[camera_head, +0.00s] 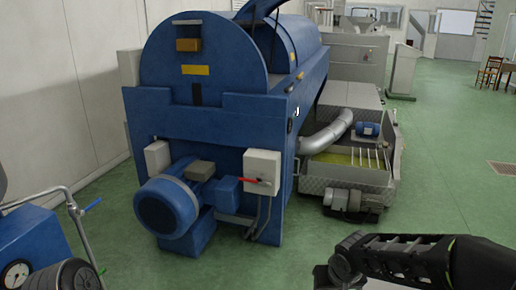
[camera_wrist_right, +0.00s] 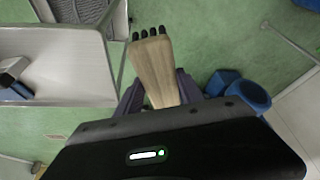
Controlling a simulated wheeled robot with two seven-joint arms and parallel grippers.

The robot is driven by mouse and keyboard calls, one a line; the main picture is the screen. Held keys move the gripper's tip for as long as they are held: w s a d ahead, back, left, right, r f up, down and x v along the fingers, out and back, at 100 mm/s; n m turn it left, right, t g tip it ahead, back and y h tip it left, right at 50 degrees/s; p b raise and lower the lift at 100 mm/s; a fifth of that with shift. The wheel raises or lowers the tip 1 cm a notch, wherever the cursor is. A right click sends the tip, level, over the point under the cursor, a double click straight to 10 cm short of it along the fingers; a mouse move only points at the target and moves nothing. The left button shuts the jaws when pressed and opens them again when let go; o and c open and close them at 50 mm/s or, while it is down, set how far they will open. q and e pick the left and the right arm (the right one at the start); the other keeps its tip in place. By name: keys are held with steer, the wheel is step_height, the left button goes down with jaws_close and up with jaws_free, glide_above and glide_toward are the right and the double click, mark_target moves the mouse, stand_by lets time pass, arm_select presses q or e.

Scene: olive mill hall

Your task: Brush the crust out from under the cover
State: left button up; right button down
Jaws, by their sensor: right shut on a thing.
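A large blue machine (camera_head: 215,115) with a rounded end stands in the head view. Its curved blue cover (camera_head: 306,42) runs along the top, and a dark edge stands raised above it. The crust cannot be made out, and the space under the cover is hidden from this angle. In the right wrist view my right gripper (camera_wrist_right: 155,92) is shut on a wooden brush (camera_wrist_right: 152,62). Its dark bristle tufts (camera_wrist_right: 150,33) point away from the gripper, over the green floor. The brush is apart from the machine in the head view. My left gripper is in neither view.
A blue object (camera_wrist_right: 240,95) lies right. In the head view, a motor (camera_head: 168,203) and switch box (camera_head: 262,171) project from the machine. Green floor (camera_head: 450,180) is free at right.

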steer(key=s+f, duration=0.3)
steer(key=f, duration=1)
steer(key=shift+s+f, duration=0.35)
steer(key=shift+f, duration=0.05)
